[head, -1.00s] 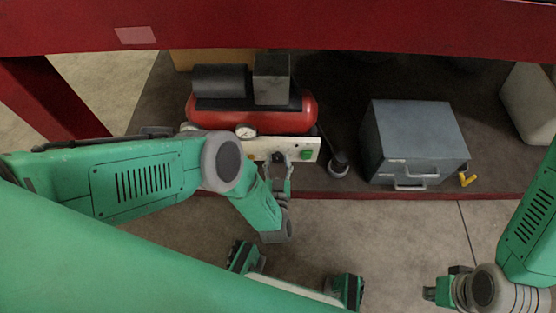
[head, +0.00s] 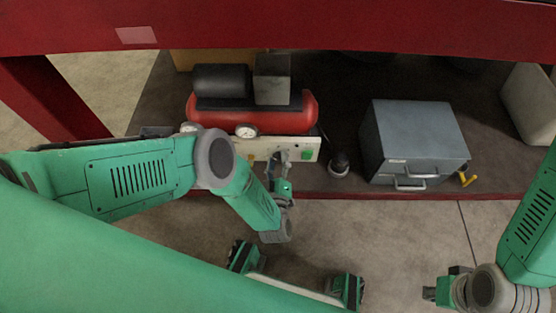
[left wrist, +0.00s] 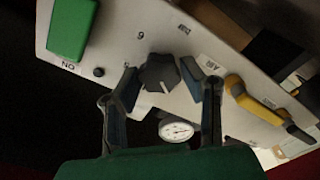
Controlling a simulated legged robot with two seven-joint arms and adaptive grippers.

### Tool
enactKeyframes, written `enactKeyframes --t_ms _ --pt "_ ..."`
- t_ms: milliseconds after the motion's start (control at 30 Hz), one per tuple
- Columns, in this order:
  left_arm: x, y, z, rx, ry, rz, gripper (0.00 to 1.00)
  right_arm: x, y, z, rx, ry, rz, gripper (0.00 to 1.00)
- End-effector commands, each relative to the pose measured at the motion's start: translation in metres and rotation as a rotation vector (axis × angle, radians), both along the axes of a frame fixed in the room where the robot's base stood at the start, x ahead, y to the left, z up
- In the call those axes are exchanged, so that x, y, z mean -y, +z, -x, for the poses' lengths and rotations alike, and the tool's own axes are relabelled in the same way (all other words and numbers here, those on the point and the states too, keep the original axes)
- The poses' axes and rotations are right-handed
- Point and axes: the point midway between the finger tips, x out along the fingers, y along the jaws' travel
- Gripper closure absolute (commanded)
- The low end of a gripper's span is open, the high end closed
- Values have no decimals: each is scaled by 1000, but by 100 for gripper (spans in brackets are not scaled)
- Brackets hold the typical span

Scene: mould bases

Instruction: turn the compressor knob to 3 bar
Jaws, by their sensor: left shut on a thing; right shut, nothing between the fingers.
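The red compressor (head: 245,118) stands under the red beam, with a pale control panel (head: 232,150) on its front. In the left wrist view the dark knob (left wrist: 158,73) sits on the panel (left wrist: 120,30) between my left fingers, its white mark towards the bottom of the picture. My left gripper (left wrist: 163,80) is shut on the knob; in the head view the left gripper (head: 279,160) hides it. A white gauge (left wrist: 176,130) lies below the knob in the wrist view; its reading is too small to tell. My right gripper (head: 441,287) is shut and empty at lower right.
A green switch (left wrist: 72,28) and a yellow-handled part (left wrist: 252,100) flank the knob on the panel. A grey metal box (head: 415,135) with front handles stands right of the compressor. The red beam (head: 300,25) runs above.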

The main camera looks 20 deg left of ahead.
Motion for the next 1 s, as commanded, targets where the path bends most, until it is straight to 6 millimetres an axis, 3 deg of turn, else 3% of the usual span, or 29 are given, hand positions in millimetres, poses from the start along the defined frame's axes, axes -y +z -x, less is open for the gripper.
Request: enactKeyframes --t_ms 767,800,833,1000 --pt "-1 -2 1 23 2 96 93 0 0 0 0 0 0 100" --pt "-1 -2 1 23 2 96 54 0 0 0 0 0 0 100" --pt "-1 -2 1 23 2 96 44 0 0 0 0 0 0 100" --pt "-1 -1 1 25 1 96 44 0 0 0 0 0 0 100"
